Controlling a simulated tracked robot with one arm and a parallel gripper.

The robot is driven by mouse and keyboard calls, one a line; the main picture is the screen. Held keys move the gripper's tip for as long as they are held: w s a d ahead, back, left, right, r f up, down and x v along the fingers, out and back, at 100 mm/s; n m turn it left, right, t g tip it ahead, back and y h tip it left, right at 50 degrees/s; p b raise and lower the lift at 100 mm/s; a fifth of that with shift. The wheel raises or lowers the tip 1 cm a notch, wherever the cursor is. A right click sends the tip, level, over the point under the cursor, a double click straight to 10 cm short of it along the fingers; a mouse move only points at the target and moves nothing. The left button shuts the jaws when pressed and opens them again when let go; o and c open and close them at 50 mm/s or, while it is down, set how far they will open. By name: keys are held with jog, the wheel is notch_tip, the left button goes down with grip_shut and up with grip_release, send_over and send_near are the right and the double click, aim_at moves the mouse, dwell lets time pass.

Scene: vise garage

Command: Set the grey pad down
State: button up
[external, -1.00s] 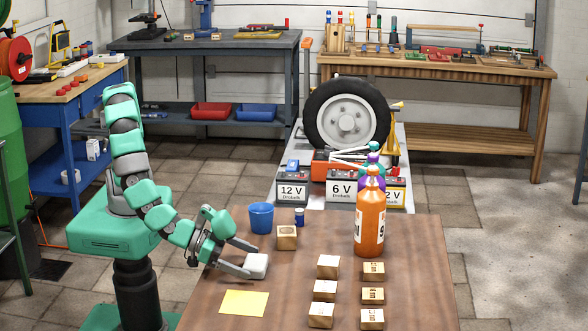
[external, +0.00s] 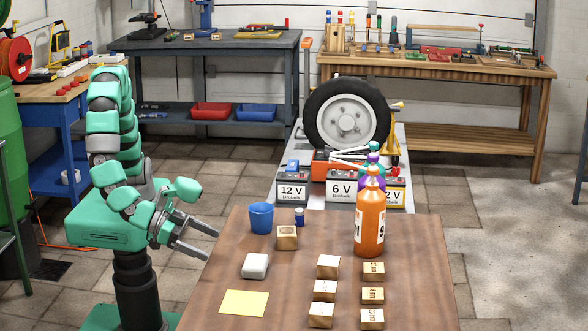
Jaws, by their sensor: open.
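The grey pad (external: 256,265), a small pale block with rounded edges, rests on the brown wooden table (external: 410,240) near its left edge. It lies behind the yellow sheet (external: 245,302) and in front of the blue cup, apart from both. My gripper (external: 214,243) is open and empty at the table's left edge, to the left of the pad and clear of it. Nothing is between its fingers.
A blue cup (external: 261,218), a small blue bottle (external: 299,217) and a wooden block (external: 287,238) stand behind the pad. An orange bottle (external: 370,225) stands to the right. Several wooden blocks (external: 325,290) sit in two columns at front right.

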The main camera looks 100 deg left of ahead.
jog(key=w+d+r+n+h, duration=0.15)
jog(key=w+r+h, duration=0.35)
jog(key=w+r, duration=1)
jog(key=w+a+r+m+h, duration=0.15)
jog(key=a+r, duration=0.25)
jog(key=r, duration=0.5)
jog(key=w+a+r+h, duration=0.15)
jog(key=a+r, duration=0.25)
jog(key=r, duration=0.5)
jog(key=s+a+r+m+t+y, duration=0.1)
jog(key=a+r+y, duration=0.1)
jog(key=a+r, duration=1.25)
jog(key=s+a+r+y, duration=0.2)
jog(key=s+a, duration=0.1)
jog(key=a, duration=0.4)
jog(key=s+a+r+y, duration=0.2)
jog(key=a, duration=0.5)
jog(key=s+a+r+n+y, duration=0.1)
jog(key=s+a+y, duration=0.1)
jog(key=a, duration=0.5)
jog(key=shift+s+r+t, duration=0.4)
jog(key=shift+s, duration=0.45)
jog(key=shift+o, duration=0.2)
